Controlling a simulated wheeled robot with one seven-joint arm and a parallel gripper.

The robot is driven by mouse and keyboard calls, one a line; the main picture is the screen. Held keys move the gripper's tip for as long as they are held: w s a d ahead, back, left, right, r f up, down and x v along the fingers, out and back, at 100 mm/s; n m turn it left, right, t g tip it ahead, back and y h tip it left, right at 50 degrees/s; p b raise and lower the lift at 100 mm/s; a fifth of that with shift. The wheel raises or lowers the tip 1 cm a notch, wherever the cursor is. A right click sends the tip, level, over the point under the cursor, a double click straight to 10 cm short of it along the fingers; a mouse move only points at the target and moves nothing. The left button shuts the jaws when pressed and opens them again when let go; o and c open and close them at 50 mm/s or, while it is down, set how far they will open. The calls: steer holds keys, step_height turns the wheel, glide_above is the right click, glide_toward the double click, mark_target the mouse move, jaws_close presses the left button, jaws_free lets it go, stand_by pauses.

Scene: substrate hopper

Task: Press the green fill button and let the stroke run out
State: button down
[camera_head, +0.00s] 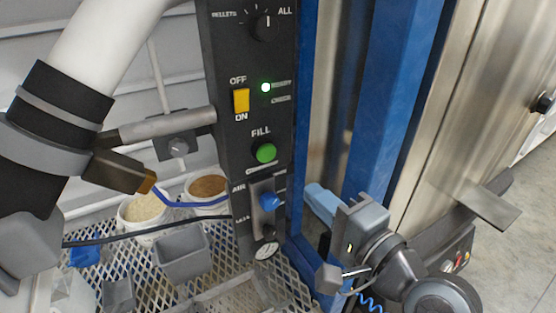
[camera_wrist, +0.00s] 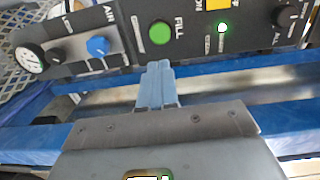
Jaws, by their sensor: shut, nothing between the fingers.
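The round green fill button (camera_head: 265,152) sits under the word FILL on the black control panel (camera_head: 226,72). In the wrist view the button (camera_wrist: 160,33) is unobstructed, just above my fingertips in the picture. My gripper (camera_head: 312,190) is shut and empty, its blue fingers pointing toward the panel from the right and lower than the button in the head view. In the wrist view the fingertips (camera_wrist: 158,66) show together, apart from the button as seen. A small light (camera_head: 266,87) on the panel glows green-white.
A yellow OFF/ON switch (camera_head: 241,101) is above the button, and a blue knob (camera_head: 269,201) and a gauge (camera_head: 267,249) are below. A blue post (camera_head: 388,95) stands right of the panel. Tubs (camera_head: 145,212) and a grey bin (camera_head: 183,252) stand on the mesh shelf at left.

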mark_target(269, 154)
steer(key=p+x, duration=0.1)
steer(key=x, duration=1.1)
steer(key=shift+r, duration=0.1)
steer(key=shift+a, duration=0.1)
